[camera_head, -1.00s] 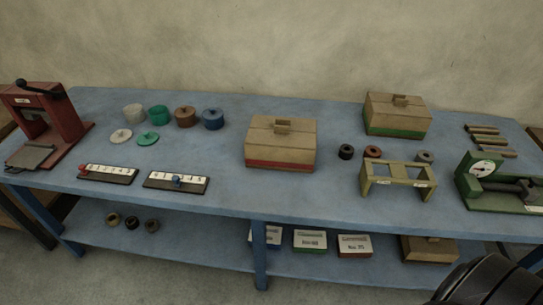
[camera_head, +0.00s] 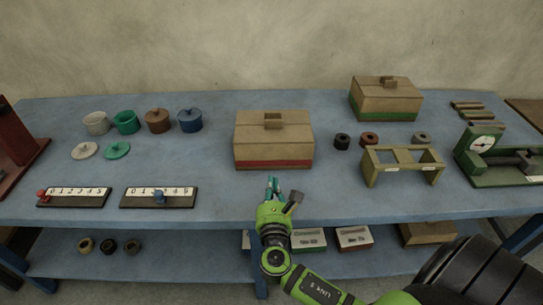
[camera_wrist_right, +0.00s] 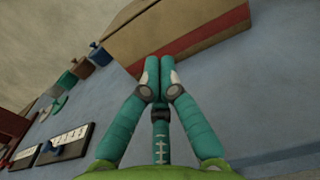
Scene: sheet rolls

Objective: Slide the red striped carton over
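The red striped carton (camera_head: 273,135) is a tan box with a red band along its bottom and a small tab on top. It stands upright on the middle of the blue bench. It also fills the upper part of the right wrist view (camera_wrist_right: 185,30). My right gripper (camera_head: 272,182) is just in front of the carton's front face, low over the bench. In the right wrist view its two teal fingers (camera_wrist_right: 160,72) are together at the tips with nothing seen between them. Whether the tips touch the carton is unclear. My left gripper is not in view.
A green striped carton (camera_head: 386,101) stands at the back right. Dark, brown and grey rolls (camera_head: 369,139) and a yellowish stand (camera_head: 402,167) are right of the red striped carton. Lidded pots (camera_head: 158,121) and number strips (camera_head: 159,197) are left. Bench around the carton's left side is clear.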

